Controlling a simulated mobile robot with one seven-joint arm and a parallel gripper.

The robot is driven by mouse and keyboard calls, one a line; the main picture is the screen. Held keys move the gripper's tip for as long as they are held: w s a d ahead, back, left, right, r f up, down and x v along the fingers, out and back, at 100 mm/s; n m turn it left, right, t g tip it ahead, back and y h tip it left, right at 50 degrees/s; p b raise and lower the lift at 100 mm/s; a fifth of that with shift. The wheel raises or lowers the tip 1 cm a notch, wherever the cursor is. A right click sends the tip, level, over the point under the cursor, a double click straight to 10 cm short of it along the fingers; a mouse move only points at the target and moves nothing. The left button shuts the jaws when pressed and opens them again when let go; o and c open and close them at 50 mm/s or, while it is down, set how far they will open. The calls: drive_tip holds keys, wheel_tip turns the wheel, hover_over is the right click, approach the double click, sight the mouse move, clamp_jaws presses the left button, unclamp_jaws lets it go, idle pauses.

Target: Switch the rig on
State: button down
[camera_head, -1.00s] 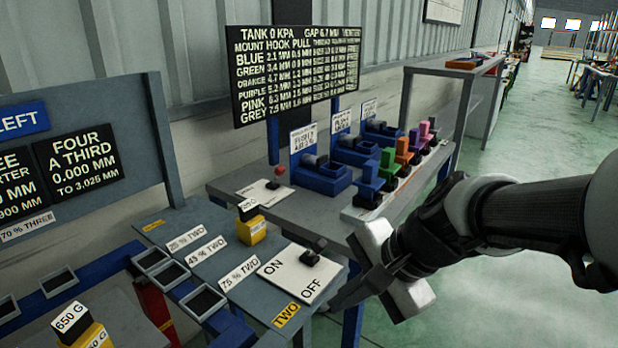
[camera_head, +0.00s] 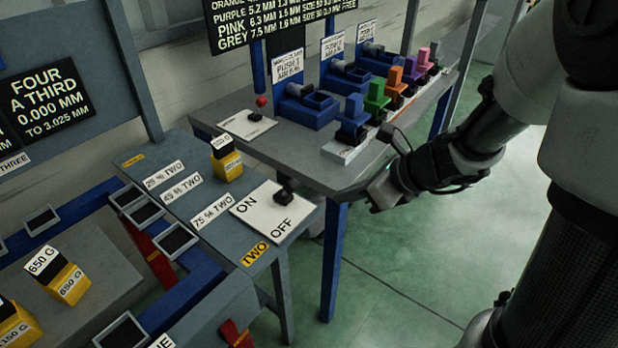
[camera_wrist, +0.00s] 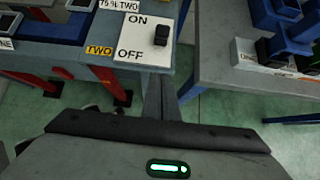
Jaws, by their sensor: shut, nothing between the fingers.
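The switch is a white plate (camera_head: 268,212) marked ON and OFF, with a black knob (camera_head: 284,193) along one edge. It lies on the grey bench labelled TWO. The plate also shows in the wrist view (camera_wrist: 133,40), with the knob (camera_wrist: 162,36) at its right side, between the levels of the two words. I cannot tell which way the knob is set. My gripper (camera_head: 376,197) is to the right of the plate, apart from it, by the front corner of the back table. It is shut and empty; its fingers (camera_wrist: 163,98) show below the plate in the wrist view.
A second white plate (camera_head: 236,124) with a black knob lies on the back table (camera_head: 300,160), near a red ball. A yellow weight (camera_head: 228,167) stands behind the switch. Green floor (camera_head: 400,260) is open at the right.

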sight(289, 190)
drive_tip(key=shift+a, duration=0.1)
drive_tip(key=b+x, duration=0.1)
drive_tip(key=x, duration=0.2)
drive_tip(key=a+r+x, duration=0.1)
drive_tip(key=x, duration=0.3)
drive_tip(key=w+b+x, duration=0.1)
drive_tip(key=x, duration=0.2)
drive_tip(key=shift+w+a+r+b, duration=0.2)
drive_tip(key=shift+a+r+b, duration=0.05)
drive_tip(key=shift+a+b, duration=0.1)
drive_tip(key=shift+w+a+r, duration=0.3)
drive_tip(key=shift+w+a, duration=0.05)
drive_tip(key=shift+a, duration=0.1)
drive_tip(key=shift+r+p, duration=0.1)
drive_tip(key=shift+p, duration=0.2)
